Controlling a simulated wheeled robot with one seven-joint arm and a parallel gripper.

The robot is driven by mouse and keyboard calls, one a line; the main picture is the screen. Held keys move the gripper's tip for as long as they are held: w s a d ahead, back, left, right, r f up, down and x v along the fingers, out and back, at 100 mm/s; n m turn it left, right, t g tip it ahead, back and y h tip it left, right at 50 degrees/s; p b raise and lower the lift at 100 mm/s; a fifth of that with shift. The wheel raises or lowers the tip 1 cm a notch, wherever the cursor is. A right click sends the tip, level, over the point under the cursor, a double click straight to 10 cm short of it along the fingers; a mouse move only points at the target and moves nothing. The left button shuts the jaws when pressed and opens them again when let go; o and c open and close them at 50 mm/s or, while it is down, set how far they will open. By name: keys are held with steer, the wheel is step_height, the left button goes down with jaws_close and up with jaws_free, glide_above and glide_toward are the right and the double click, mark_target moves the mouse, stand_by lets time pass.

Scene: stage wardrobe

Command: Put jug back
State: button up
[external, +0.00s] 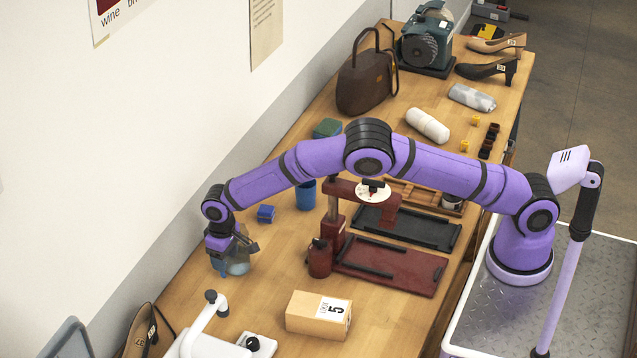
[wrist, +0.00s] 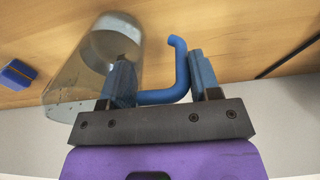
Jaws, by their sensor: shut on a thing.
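The jug (external: 238,266) is a clear vessel with a blue handle, near the wall side of the wooden bench. In the wrist view its clear body (wrist: 70,75) is at the upper left and its blue handle (wrist: 180,65) runs between the fingers. My gripper (external: 229,253) is at the jug, and in the wrist view my gripper (wrist: 160,85) is shut on the handle, one finger overlapping the jug's body. The jug looks tilted in the wrist view. I cannot tell whether its base touches the bench.
A small blue box (external: 266,213) and a blue cup (external: 306,194) stand behind the jug. A dark red press (external: 333,240) is to its right. A cardboard box (external: 319,315) and a white device (external: 215,335) are nearer the front. Bare wood (external: 275,265) lies between jug and press.

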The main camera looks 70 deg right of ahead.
steer(key=o, duration=1.3)
steer(key=shift+f, duration=0.1)
steer(key=shift+c, duration=0.2)
step_height(320, 180, up, 12)
steer(key=shift+r, duration=0.15)
